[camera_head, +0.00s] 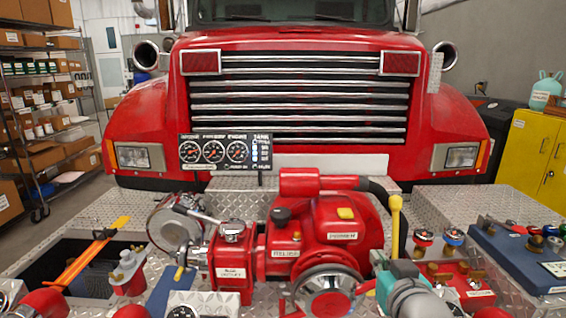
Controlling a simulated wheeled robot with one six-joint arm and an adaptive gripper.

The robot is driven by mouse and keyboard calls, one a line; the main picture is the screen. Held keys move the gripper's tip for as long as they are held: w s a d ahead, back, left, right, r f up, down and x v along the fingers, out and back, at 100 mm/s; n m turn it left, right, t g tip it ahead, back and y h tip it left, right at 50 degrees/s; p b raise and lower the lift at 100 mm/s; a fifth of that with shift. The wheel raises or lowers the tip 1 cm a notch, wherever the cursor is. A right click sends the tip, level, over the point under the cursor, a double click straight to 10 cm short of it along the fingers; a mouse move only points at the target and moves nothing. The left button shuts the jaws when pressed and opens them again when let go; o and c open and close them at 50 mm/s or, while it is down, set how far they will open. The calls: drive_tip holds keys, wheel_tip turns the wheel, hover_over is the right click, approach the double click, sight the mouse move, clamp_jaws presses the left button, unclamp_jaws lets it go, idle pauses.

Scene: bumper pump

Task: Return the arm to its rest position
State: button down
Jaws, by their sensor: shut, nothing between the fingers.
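A red truck front with a chrome grille (298,98) closes off the back. A gauge panel (224,152) stands before it. An open bay with an orange tool (92,254) is at left. A blue board with fittings (515,258) lies at right, near a yellow cabinet (537,157).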

drive_tip(key=s+f, duration=0.8)
drive_tip(key=f, duration=0.4)
drive_tip(key=s+f, duration=0.8)
drive_tip(key=f, duration=0.4)
drive_tip(key=s+f, duration=0.3)
drive_tip(key=s, duration=2.5)
